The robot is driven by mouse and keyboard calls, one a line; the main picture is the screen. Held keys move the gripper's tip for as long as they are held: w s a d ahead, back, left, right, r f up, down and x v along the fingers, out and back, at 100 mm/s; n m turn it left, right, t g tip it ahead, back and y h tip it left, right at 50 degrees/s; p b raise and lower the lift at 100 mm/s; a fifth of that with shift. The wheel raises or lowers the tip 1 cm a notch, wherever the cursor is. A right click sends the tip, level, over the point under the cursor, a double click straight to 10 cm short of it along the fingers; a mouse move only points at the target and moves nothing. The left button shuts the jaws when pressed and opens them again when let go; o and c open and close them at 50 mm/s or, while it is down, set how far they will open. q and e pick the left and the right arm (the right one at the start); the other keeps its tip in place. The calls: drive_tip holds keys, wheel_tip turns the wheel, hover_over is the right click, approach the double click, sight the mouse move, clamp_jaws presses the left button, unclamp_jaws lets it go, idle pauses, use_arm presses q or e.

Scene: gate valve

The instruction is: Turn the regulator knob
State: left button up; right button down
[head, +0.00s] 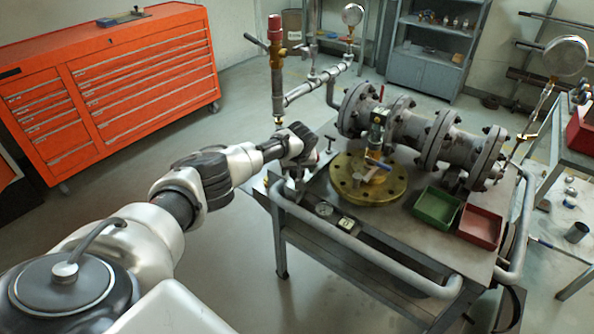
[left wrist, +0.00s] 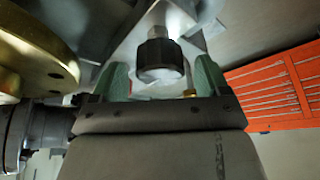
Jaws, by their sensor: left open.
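In the left wrist view a dark ribbed regulator knob (left wrist: 160,56) on a pale metal stem lies between the two green fingers of my left gripper (left wrist: 162,72). The gripper is open, with a gap visible on each side of the knob. I cannot tell how deep the knob sits between the fingers. In the head view my left gripper (head: 300,165) is at the left edge of the workbench (head: 405,245), beside the brass flange (head: 345,185). The knob is not clearly visible there, behind my wrist. My right gripper is in neither view.
A flanged grey pipe assembly (head: 415,125) lies along the back of the bench. A green tray (head: 437,208) and a red tray (head: 481,227) sit at its right. A vertical pipe with a red cap (head: 276,60) rises behind my gripper. An orange tool cabinet (head: 120,85) stands at left.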

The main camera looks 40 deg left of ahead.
use_arm(q)
drive_tip(key=shift+w+a+f, duration=0.15)
drive_tip(key=shift+a+f, duration=0.05)
drive_tip(key=shift+f, duration=0.3)
drive_tip(key=shift+c, duration=0.2)
drive_tip(key=c, duration=0.9)
